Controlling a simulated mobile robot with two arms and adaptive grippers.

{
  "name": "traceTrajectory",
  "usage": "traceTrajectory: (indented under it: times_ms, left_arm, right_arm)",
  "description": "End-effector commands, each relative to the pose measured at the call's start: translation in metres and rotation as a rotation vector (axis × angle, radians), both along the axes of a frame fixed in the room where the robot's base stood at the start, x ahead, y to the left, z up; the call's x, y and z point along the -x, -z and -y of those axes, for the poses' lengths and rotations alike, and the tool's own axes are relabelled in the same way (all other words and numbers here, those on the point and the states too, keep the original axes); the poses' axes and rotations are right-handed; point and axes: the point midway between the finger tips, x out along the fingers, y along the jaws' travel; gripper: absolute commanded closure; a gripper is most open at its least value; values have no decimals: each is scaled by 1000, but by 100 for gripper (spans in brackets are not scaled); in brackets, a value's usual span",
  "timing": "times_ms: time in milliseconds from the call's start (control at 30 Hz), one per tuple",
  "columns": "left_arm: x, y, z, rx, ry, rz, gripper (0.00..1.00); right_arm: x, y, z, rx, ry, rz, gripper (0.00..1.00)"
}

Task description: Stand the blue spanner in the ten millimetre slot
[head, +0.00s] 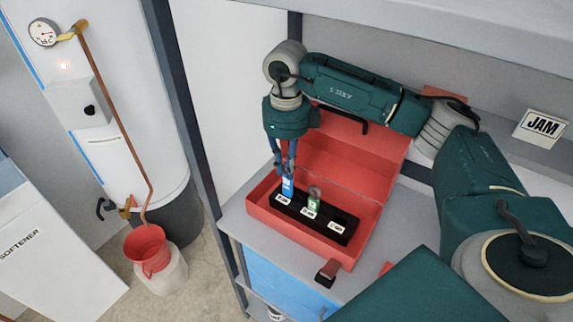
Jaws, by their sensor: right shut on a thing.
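My right gripper (286,170) points down over the left end of an open red toolbox (356,262) and is shut on the blue spanner (288,187). The spanner hangs upright at the left end of the black slotted rack (347,237) in the box. Its lower end meets the rack in the picture, just behind the left label; I cannot tell whether it is inside the slot or just above it. A green spanner (313,204) stands upright in the middle of the rack. The small white slot labels are too small to read. My left gripper is not in view.
The toolbox's raised red lid (383,153) stands behind the rack, close to my right arm. A grey shelf is above, with a JAM sign (541,127) at right. A red funnel (147,248) and a white tank (145,160) are at left.

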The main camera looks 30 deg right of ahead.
Motion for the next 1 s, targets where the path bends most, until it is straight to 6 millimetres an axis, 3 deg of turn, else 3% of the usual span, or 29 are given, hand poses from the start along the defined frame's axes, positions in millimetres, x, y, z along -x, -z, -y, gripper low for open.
traceTrajectory:
  times_ms: [1000]
  left_arm:
    - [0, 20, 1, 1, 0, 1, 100]
  right_arm:
    - [0, 26, 0, 0, 0, 0, 100]
